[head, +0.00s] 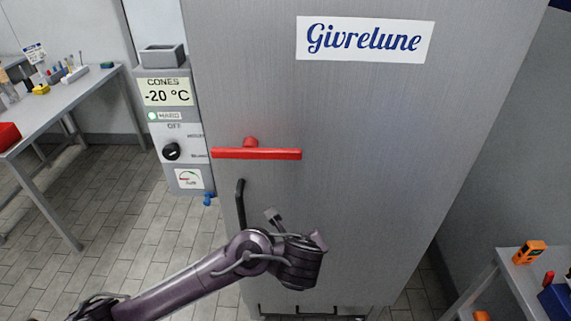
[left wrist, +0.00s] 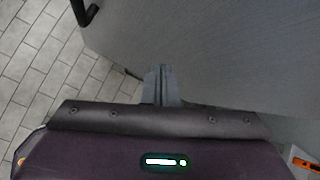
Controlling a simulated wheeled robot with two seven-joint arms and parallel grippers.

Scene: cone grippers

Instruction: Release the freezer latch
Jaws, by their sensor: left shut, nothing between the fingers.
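The freezer (head: 370,130) is a tall grey metal cabinet with a "Givrelune" label. A red bar latch (head: 275,154) lies horizontally across the left part of its door, with a red knob behind its upper edge. A black vertical door handle (head: 240,205) is below the latch; its end shows at the top left of the left wrist view (left wrist: 86,14). My left gripper (head: 271,214) is below the latch and right of the handle, apart from both. Its grey fingers (left wrist: 162,84) are shut and empty in the left wrist view. My right gripper is out of view.
A control box (head: 170,125) reading -20 °C, with a black knob, stands left of the door. A table (head: 85,95) with small items is at far left. A shelf (head: 515,285) with an orange device (head: 529,252) is at lower right. Tiled floor lies between.

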